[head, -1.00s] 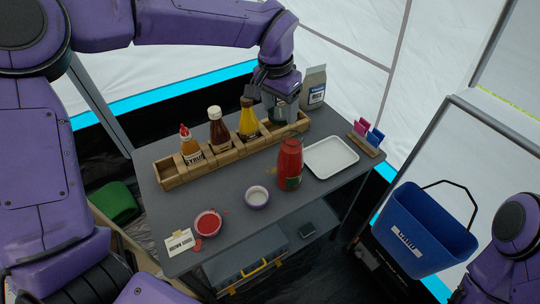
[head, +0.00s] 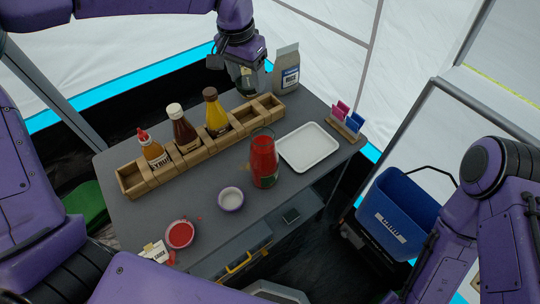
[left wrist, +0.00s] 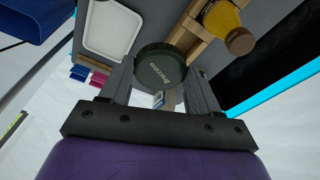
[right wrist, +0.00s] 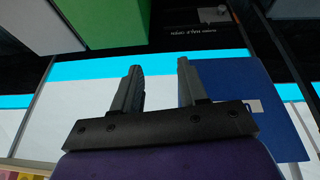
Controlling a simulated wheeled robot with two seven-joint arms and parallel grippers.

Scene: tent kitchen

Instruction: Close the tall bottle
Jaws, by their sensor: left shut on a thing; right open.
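The tall red bottle (head: 264,165) stands upright on the grey table, with clear glass above its red contents and no cap seen on its top. My left gripper (head: 248,78) is above the back of the table, behind the rack and apart from the bottle. It is shut on a round dark green cap (left wrist: 160,66), held between both fingers in the left wrist view with lettering facing the camera. In the head view the cap is mostly hidden by the fingers. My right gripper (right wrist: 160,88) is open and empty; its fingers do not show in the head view.
A wooden rack (head: 192,158) holds three sauce bottles, with free slots at its right end. A blue bin (head: 398,215) is right of the table.

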